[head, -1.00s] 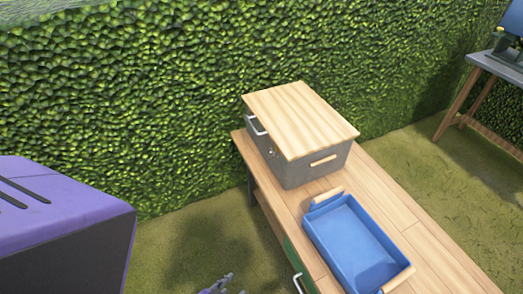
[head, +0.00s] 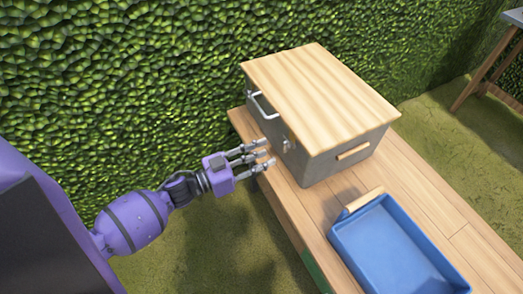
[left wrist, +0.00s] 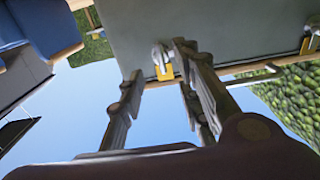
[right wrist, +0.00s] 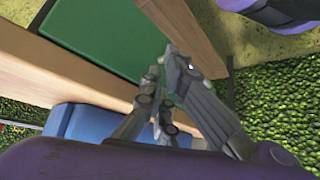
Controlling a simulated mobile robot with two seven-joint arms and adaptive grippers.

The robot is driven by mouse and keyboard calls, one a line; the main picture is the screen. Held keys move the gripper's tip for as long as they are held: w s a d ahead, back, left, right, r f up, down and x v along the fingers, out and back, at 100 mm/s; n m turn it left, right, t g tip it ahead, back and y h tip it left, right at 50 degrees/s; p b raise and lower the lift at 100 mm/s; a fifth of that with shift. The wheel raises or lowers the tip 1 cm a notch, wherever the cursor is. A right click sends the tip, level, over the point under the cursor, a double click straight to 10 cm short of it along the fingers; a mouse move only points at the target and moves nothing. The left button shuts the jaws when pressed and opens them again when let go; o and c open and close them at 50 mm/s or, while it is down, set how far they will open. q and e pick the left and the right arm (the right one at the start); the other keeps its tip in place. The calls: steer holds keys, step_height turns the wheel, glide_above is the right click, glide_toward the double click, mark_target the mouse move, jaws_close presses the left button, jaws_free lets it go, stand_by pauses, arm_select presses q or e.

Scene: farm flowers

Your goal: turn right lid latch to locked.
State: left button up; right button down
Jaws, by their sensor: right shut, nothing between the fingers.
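A grey box with a wooden lid (head: 320,85) stands on the wooden bench. A small metal latch (head: 287,145) is on its front face, near the right corner. In the left wrist view that latch (left wrist: 161,58) shows metal and yellow parts, and a second yellow-marked latch (left wrist: 307,42) is farther off. My left gripper (head: 262,153) is open and empty, its fingers spread just in front of the right latch; contact cannot be told. My right gripper (right wrist: 165,85) is shut and empty, low beside the bench, out of the head view. The latch's exact turn is unclear.
A metal handle (head: 262,106) sticks out from the box front, left of the latch. A blue tray (head: 390,250) stands on the bench (head: 465,240) right of the box. A hedge (head: 130,70) rises behind. Open grass lies in front of the bench.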

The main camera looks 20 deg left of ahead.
mark_target(283, 149)
arm_select(q)
steer(key=x, duration=0.5)
steer(key=shift+d, duration=0.15)
jaws_close()
